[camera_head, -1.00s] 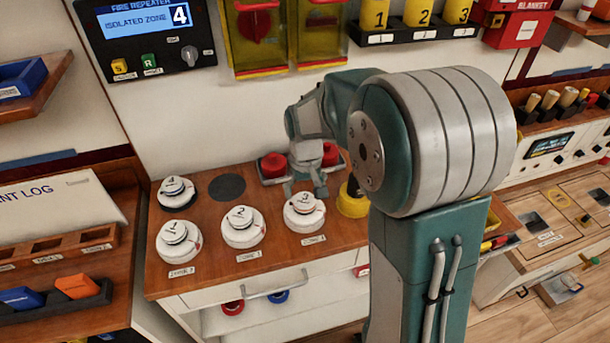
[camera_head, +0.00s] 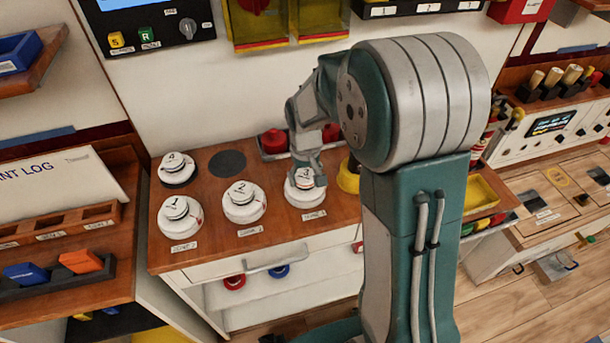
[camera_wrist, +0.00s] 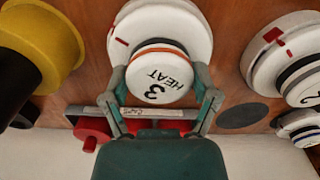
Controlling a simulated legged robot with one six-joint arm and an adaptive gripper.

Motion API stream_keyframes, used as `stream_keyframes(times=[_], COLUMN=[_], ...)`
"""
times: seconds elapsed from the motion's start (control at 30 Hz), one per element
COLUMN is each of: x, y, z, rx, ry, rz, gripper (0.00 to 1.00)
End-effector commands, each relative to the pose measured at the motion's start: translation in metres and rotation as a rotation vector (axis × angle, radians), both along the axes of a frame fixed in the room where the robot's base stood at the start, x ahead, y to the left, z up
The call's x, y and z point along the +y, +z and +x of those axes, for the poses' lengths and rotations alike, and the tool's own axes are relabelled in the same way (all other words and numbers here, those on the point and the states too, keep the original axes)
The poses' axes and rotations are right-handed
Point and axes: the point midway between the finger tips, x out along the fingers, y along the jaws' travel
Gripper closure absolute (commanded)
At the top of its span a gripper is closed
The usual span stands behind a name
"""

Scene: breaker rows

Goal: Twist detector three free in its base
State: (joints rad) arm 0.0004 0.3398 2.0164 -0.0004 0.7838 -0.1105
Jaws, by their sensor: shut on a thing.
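Detector three (camera_head: 304,188) is a white round detector on the wooden counter, at the right end of the front row. In the wrist view its raised cap (camera_wrist: 158,76) reads "3 HEAT" and shows an orange ring, above a wider white base (camera_wrist: 185,22) with a red mark. My gripper (camera_head: 308,178) is over detector three from above. In the wrist view my gripper (camera_wrist: 160,82) has one finger on each side of the cap and is shut on it. The fingers hide part of the detector in the head view.
Detectors two (camera_head: 243,202), one (camera_head: 180,217) and four (camera_head: 177,169) stand to the left. A dark round disc (camera_head: 227,163) lies behind. A yellow cup-like item (camera_head: 347,178) stands close right of detector three. A tray with red items (camera_head: 274,142) is behind.

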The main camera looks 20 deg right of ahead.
Motion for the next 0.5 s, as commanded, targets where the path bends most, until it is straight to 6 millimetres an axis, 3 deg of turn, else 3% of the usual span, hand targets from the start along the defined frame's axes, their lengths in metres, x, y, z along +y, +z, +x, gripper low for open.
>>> stream_keyframes(times=[0.5], x=[0.0005], y=[-0.0016], z=[-0.0012], rx=[0.005], ry=[0.527], rz=[0.001], gripper=[0.75])
